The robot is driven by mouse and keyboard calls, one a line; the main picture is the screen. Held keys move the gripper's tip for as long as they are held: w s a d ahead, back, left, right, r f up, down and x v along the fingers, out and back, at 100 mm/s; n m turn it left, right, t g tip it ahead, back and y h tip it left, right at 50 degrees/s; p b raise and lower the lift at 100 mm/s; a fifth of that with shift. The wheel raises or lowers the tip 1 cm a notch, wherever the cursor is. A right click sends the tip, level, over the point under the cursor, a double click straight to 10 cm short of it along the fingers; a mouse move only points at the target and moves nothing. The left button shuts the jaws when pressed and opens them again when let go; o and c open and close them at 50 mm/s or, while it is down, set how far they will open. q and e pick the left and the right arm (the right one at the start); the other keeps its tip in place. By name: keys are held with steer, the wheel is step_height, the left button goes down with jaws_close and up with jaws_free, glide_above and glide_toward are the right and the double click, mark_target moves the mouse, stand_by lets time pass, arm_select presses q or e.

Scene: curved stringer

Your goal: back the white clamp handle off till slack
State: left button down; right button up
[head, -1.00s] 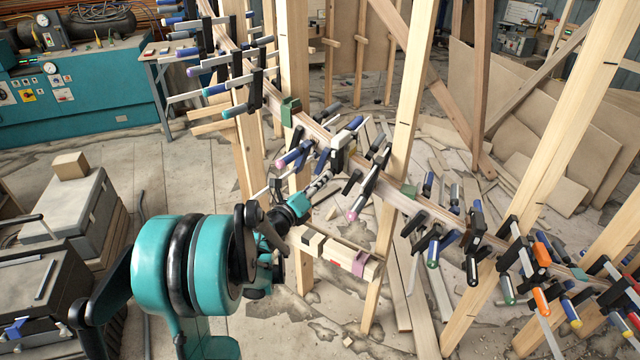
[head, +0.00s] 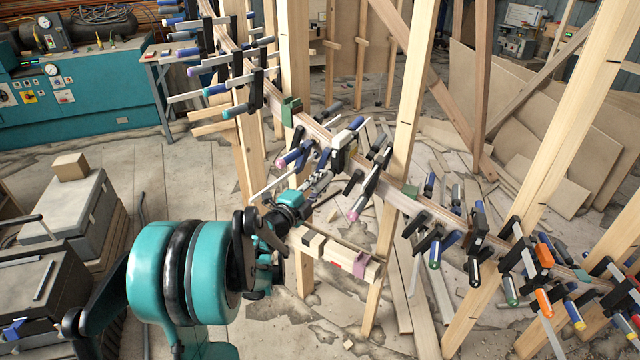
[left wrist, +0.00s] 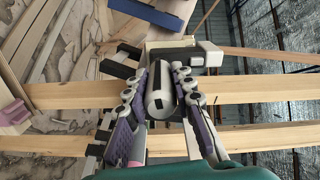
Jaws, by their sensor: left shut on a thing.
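The white clamp handle (left wrist: 161,92) shows in the left wrist view, a rounded white cylinder with a dark slot. It lies between the two purple-and-grey fingers of my left gripper (left wrist: 158,76), which is shut on it. In the head view my left gripper (head: 318,184) reaches from the left to a clamp on the curved wooden stringer (head: 318,131). There the fingers hide most of the handle. The clamp's dark bar and jaw (left wrist: 165,55) lie just beyond the handle in the left wrist view. My right gripper is not in view.
Several other clamps, one with a pink-tipped handle (head: 358,208), crowd the stringer close by. Wooden posts (head: 408,90) stand behind, and a short wooden bracket (head: 335,252) lies just below my gripper. Grey cases (head: 65,225) stand at the left, with open floor beyond them.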

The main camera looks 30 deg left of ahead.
arm_select(q)
steer(key=n, duration=0.6)
steer(key=shift+f, duration=0.1)
steer(key=n, duration=0.7)
steer(key=shift+d+b, duration=0.15)
steer(key=shift+b, duration=0.2)
steer(key=shift+n, duration=0.3)
steer(key=c, duration=1.3)
jaws_free()
steer(key=s, duration=1.2)
steer(key=shift+s, duration=0.1)
